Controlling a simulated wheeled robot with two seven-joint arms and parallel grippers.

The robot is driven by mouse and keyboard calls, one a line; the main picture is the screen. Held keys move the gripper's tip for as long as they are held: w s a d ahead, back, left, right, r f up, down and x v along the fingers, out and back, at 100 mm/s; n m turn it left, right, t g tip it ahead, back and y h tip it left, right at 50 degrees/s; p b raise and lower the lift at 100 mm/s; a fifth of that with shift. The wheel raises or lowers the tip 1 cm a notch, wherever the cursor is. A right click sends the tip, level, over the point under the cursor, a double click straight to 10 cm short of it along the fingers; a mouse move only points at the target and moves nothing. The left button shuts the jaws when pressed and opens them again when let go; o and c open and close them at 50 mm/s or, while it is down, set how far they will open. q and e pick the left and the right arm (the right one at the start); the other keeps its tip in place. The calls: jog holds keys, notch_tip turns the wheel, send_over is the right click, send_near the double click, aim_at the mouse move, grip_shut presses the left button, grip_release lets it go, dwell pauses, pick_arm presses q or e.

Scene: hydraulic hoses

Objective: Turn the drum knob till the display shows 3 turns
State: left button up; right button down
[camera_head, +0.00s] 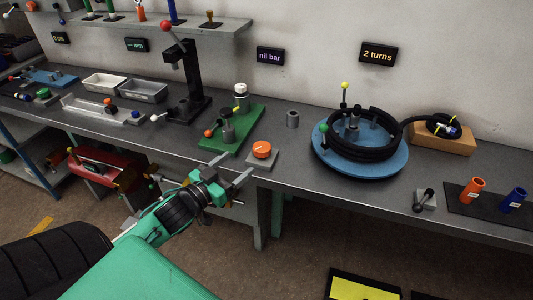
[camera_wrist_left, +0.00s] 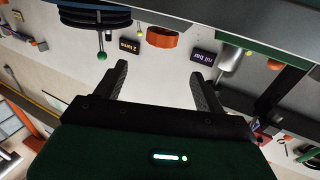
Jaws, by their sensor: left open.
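The drum (camera_head: 378,165) is a blue round plate on the bench with black hose coiled on it. Its green ball knob (camera_head: 323,127) stands on a short stem at the drum's left rim. In the left wrist view the knob (camera_wrist_left: 101,55) hangs at upper left, beyond the fingers. The display (camera_head: 378,54) on the wall reads "2 turns"; it also shows in the left wrist view (camera_wrist_left: 130,46). My left gripper (camera_head: 230,170) is open and empty near the bench's front edge, left of the drum and apart from the knob. My right gripper is out of view.
An orange knob on a grey plate (camera_head: 262,149) lies between my left gripper and the drum. A green base with fittings (camera_head: 243,121) stands behind the gripper. A yellow ball on a post (camera_head: 345,86) rises by the drum. A small black lever (camera_head: 424,200) sits to its right.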

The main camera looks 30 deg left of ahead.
aim_at(267, 143)
pick_arm(q)
jog(key=w, duration=0.3)
jog(key=w+d, duration=0.1)
jog(key=w, duration=0.3)
jog(key=w+p, duration=0.1)
jog(key=w, duration=0.3)
jog(key=shift+w+d+f, duration=0.2)
jog(key=shift+w+f, duration=0.05)
jog(key=shift+w+d, duration=0.15)
jog(key=shift+w, duration=0.8)
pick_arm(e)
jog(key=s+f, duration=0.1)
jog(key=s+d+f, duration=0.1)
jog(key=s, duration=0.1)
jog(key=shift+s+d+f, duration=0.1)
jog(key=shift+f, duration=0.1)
pick_arm(q)
jog(key=c, duration=1)
